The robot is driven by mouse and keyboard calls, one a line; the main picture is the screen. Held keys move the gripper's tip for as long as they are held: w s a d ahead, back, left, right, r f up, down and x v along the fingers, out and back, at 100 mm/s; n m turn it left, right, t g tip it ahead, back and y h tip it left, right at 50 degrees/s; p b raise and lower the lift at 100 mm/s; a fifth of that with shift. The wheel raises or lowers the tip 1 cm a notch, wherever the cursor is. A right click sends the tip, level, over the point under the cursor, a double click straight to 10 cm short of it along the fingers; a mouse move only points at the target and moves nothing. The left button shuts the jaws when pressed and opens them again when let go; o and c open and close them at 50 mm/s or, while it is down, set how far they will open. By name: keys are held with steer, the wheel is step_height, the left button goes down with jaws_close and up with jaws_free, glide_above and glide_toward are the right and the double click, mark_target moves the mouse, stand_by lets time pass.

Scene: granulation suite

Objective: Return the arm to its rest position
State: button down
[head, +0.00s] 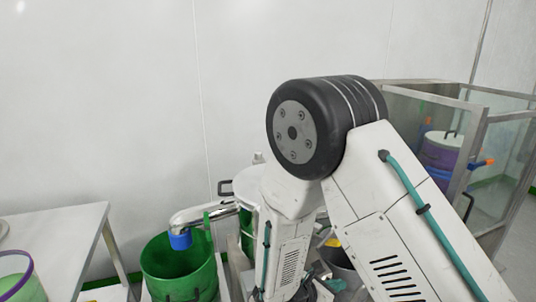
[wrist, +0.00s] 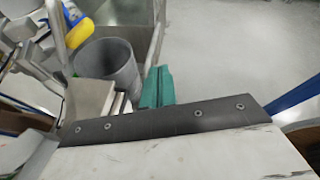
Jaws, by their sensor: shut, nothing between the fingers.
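My arm fills the right half of the head view, bent at a dark round elbow joint high in the picture. Its forearm drops down to the left of the upper link. My gripper cannot be made out clearly in the head view. In the wrist view, my gripper (wrist: 157,86) shows as two teal fingers lying side by side beyond a dark bar. They are shut with nothing between them.
A green bucket (head: 178,268) stands under a metal spout (head: 205,215) with a blue end. A pale table (head: 55,240) is at left. A clear-walled enclosure (head: 510,150) stands at right. In the wrist view, a grey bin (wrist: 108,62) is beside the fingers; open floor (wrist: 240,50) lies right.

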steer(key=s+d+r+m+g+y, duration=0.1)
steer(key=s+r+m+y, duration=0.3)
steer(key=s+r+m, duration=0.4)
steer(key=s+d+r+m+g+y, duration=0.2)
steer(key=s+d+r+m+y, duration=0.2)
steer(key=s+r+m, duration=0.4)
steer(key=s+d+r+m+g+y, duration=0.2)
steer(key=s+r+m+y, duration=0.2)
steer(key=s+r+m, duration=0.4)
step_height(320, 180, up, 5)
steer(key=shift+d+f+m, duration=0.1)
steer(key=shift+d+m, duration=0.15)
steer(key=shift+m, duration=0.55)
